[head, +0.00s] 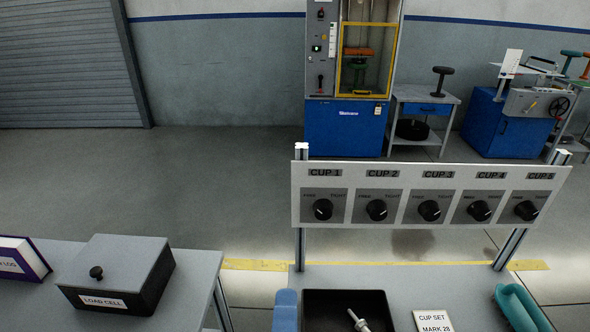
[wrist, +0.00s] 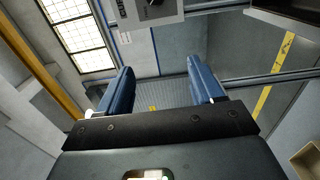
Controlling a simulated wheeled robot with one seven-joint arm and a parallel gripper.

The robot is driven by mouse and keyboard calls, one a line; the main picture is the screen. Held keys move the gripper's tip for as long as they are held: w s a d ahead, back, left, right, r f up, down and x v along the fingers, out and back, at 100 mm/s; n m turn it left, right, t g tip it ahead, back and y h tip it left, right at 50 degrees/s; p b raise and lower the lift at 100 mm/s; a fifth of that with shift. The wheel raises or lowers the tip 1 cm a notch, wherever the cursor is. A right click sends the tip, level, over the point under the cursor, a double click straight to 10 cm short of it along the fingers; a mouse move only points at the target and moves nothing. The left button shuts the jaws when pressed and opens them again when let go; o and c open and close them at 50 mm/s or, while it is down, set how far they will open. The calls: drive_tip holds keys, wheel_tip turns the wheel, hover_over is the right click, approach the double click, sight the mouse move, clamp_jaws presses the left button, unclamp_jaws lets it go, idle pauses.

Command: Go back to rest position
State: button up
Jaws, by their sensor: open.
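My gripper (wrist: 162,82) shows in the wrist view with its two blue fingers wide apart. Nothing is between them. A grey panel with a black dial (wrist: 150,4) shows at the top edge of that view, beyond the fingertips. In the head view a white panel (head: 430,214) carries a row of black knobs labelled CUP 1 to CUP 5. I cannot make out my gripper or arm with certainty in the head view.
Below the panel, a bench holds a black tray (head: 323,298) with a metal piece, a CUP SET card (head: 433,321) and a teal handle (head: 520,306). A light-blue object (head: 286,312) stands beside the tray. At left are a LOAD CELL box (head: 120,273) and purple book (head: 22,259). Open floor lies behind.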

drive_tip(key=s+d+f+m+g, duration=0.1)
drive_tip(key=s+d+f, duration=0.1)
drive_tip(key=s+d+f+m+g+y, duration=0.1)
drive_tip(key=s+d+f, duration=0.1)
drive_tip(key=f, duration=0.1)
drive_tip(key=s+d+f+g, duration=0.1)
drive_tip(key=s+d+f, duration=0.1)
drive_tip(key=shift+s+d+f+m+y, duration=0.15)
drive_tip(key=shift+s+f+m+y, duration=0.15)
drive_tip(key=shift+s+f+m, duration=0.1)
drive_tip(key=s+d+m+g+y, duration=0.1)
drive_tip(key=s+d+m, duration=0.8)
drive_tip(key=s, duration=0.6)
drive_tip(key=s+d+r+m+h, duration=0.2)
drive_tip(key=s+d+r+m, duration=0.4)
drive_tip(key=d+r, duration=0.1)
drive_tip(key=shift+s+r+t, duration=0.25)
drive_tip(key=shift+r+t, duration=0.05)
drive_tip(key=shift+t, duration=0.1)
